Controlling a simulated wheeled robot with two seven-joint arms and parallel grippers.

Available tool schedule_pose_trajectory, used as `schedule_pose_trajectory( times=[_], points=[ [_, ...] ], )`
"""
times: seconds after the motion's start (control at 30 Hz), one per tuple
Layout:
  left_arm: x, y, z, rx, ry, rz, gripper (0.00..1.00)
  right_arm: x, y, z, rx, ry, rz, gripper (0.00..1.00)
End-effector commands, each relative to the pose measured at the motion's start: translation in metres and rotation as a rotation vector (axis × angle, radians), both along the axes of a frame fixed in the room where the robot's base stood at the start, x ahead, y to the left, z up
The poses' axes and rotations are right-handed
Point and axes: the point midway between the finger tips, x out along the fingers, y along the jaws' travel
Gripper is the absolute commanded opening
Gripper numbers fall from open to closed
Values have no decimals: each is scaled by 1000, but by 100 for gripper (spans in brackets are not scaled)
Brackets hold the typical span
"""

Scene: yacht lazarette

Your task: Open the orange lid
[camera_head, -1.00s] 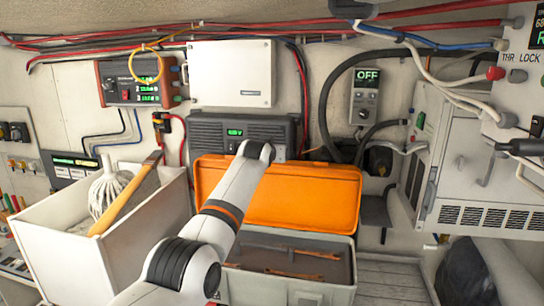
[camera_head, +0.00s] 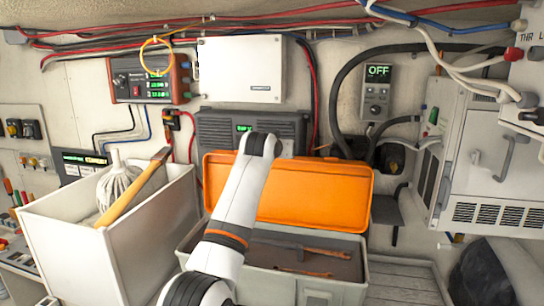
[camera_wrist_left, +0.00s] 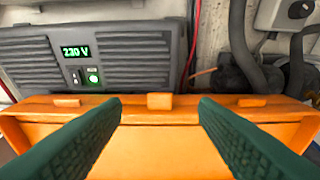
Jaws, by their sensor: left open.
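The orange lid (camera_head: 315,195) stands raised at the back of a grey box (camera_head: 345,290), leaning back, with the box open in front of it. In the left wrist view the lid (camera_wrist_left: 160,135) spans the lower part, with a small orange tab at the middle of its edge. My left gripper (camera_wrist_left: 160,100) shows two green fingers, wide apart, one on each side of that tab. I cannot tell whether they touch the lid. In the head view my left arm reaches over the box to the lid and hides part of it. My right gripper is not in view.
Tools with wooden handles (camera_head: 305,272) lie in the box. A white bin (camera_head: 125,245) with a mop (camera_head: 120,185) stands at left. A dark unit with a green display (camera_head: 215,125) is on the wall behind the lid. A white cabinet (camera_head: 490,160) is at right.

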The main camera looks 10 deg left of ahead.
Motion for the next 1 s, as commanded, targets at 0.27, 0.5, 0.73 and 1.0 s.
schedule_pose_trajectory(
  times=[0.27, 0.5, 0.73, 1.0],
  points=[
    [-41, 1, 9, 0, -6, -2, 55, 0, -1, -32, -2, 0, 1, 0],
    [-67, 2, 20, -1, -6, -1, 55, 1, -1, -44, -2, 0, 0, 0],
    [-72, 2, 24, 1, -4, -1, 55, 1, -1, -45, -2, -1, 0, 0],
    [-73, -1, 28, -2, -3, -9, 35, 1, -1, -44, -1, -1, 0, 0]
  ],
)
